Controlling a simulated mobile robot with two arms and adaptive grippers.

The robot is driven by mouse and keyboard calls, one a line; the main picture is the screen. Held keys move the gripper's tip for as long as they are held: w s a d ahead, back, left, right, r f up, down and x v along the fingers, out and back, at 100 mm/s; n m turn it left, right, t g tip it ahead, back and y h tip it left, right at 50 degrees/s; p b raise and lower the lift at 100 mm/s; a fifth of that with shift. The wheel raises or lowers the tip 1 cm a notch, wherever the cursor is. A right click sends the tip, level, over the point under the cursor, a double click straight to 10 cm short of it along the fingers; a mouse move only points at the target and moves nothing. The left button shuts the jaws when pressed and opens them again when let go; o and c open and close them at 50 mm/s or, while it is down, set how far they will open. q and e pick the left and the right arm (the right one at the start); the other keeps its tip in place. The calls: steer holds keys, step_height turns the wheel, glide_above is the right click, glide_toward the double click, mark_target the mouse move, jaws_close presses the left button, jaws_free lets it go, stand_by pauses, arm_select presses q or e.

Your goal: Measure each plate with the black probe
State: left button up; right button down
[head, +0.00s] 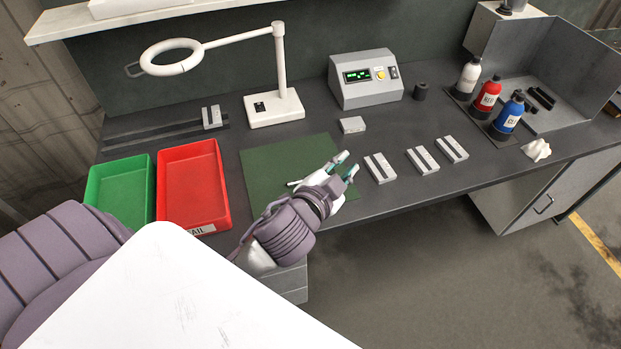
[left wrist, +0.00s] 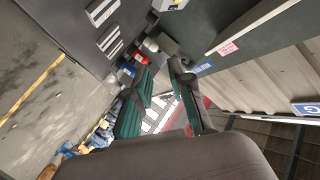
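Three grey plates, the near one (head: 380,168), the middle one (head: 422,160) and the far one (head: 452,149), lie apart in a row on the bench, each with a dark stripe. My left gripper (head: 346,165) is open and empty above the green mat's right edge, left of the near plate. My right gripper is out of view.
A green tray (head: 119,166) and a red tray (head: 222,160) marked FAIL stand left of the green mat (head: 262,165). A small grey block (head: 351,125) lies behind the mat. A magnifier lamp (head: 278,108), bottles (head: 487,97) and a crumpled white cloth (head: 537,149) occupy the back and right.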

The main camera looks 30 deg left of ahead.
arm_select(q)
steer(key=w+d+r+m+t+h, duration=0.3)
steer(key=d+r+m+t+h, duration=0.35)
steer(key=r, duration=0.45)
steer(key=s+d+r+m+g+h, duration=0.1)
steer(key=s+d+m+g+h, duration=0.2)
steer(key=d+m+g+h, duration=0.6)
steer(key=s+d+r+m+g+h, duration=0.1)
steer(key=s+d+m+g+h, duration=0.2)
steer(key=m, duration=1)
steer(key=m+g+y, duration=0.9)
steer(key=y, duration=1.1)
glide_toward(298, 181)
steer(key=f+b, duration=0.1)
steer(key=b, duration=0.1)
steer(key=f+b, duration=0.2)
steer(key=b, duration=0.1)
steer(key=shift+a+n+t+h, duration=0.2)
steer(key=shift+n+t+h, duration=0.05)
steer(key=f+b, duration=0.1)
steer(key=f, duration=0.1)
steer(key=f+b, duration=0.1)
steer(key=f, duration=0.1)
steer(key=a+f+b, duration=0.1)
steer(key=f, duration=0.1)
steer(key=shift+w+a, duration=0.1)
steer(key=shift+w, duration=0.25)
steer(key=shift+r, duration=0.1)
